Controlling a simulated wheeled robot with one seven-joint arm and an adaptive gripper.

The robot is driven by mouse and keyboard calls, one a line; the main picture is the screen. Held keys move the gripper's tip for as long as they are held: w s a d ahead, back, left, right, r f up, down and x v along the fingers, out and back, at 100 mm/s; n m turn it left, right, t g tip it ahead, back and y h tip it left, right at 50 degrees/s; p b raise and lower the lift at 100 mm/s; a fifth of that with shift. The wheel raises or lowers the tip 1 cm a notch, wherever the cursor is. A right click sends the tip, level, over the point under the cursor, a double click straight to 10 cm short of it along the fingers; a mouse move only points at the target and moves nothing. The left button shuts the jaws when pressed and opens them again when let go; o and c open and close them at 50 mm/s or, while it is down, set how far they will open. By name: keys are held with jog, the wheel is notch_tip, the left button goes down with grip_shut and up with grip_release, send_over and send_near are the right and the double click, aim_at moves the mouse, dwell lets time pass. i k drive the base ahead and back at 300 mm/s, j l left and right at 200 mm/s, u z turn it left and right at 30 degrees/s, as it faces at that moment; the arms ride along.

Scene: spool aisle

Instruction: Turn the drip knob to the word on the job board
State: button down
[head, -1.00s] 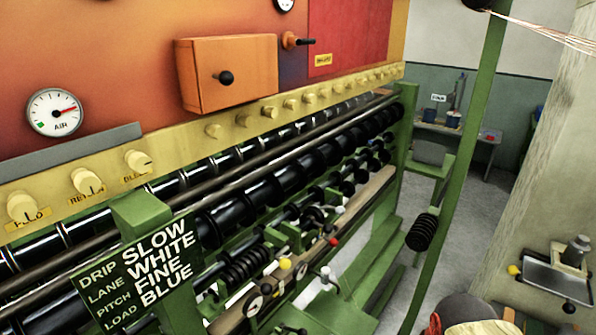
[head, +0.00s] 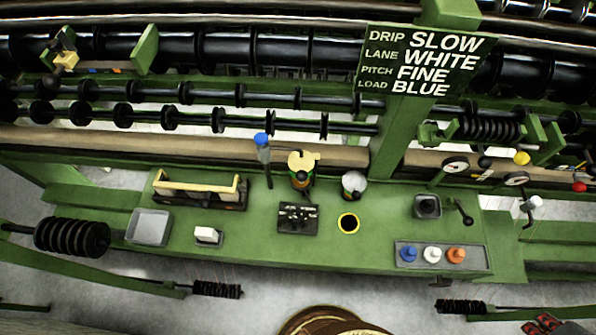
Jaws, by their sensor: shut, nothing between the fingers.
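The job board (head: 422,62) is a dark green plate with white words: DRIP SLOW, LANE WHITE, PITCH FINE, LOAD BLUE. It hangs at the upper right of the head view. I cannot tell which part is the drip knob. On the green bench are a yellow-topped fitting (head: 301,160) with a dark lower part and a small black control plate (head: 298,218) in front of it. A clear-topped fitting (head: 354,184) stands to their right. Any setting words there are too small to read. My gripper is not in this view.
Dark rollers (head: 270,48) run behind.

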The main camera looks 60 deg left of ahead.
aim_at(297, 220)
jog(key=k+j+u, duration=0.1)
jog(key=u, duration=2.1)
jog(key=i+j, duration=0.05)
